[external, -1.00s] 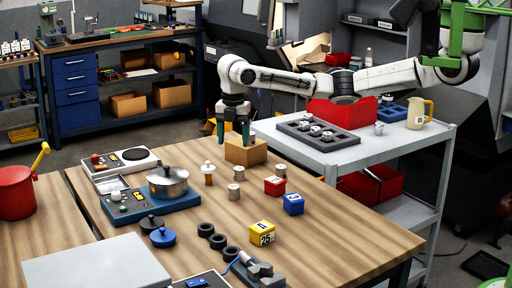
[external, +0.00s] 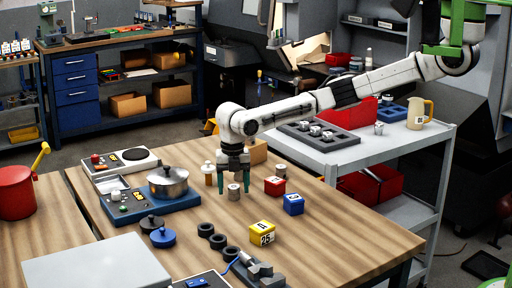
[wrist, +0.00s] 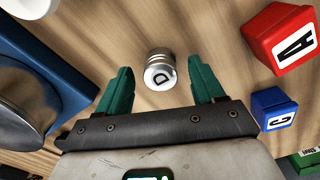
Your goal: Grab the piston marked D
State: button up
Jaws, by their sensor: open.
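The piston marked D (wrist: 158,68) is a short silvery metal cylinder standing on the wooden table, its letter readable in the wrist view. It also shows in the external view (external: 234,191), between the fingers. My gripper (external: 234,182) is open with green fingers and points down over it. In the wrist view, my gripper (wrist: 162,82) has one finger on each side of the piston, with a gap to both. Nothing is held. Whether the fingertips reach table height is hard to tell.
A red block marked A (wrist: 283,38) and a blue block marked C (wrist: 273,108) stand to the right. A steel pot (external: 168,182) on a blue base is left. Another metal cylinder (external: 280,171) and a brass-coloured piece (external: 209,174) stand nearby.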

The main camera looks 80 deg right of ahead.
jog(key=shift+d+f, duration=0.1)
jog(key=shift+f, duration=0.55)
jog(key=shift+c, duration=0.5)
jog(key=c, duration=1.1)
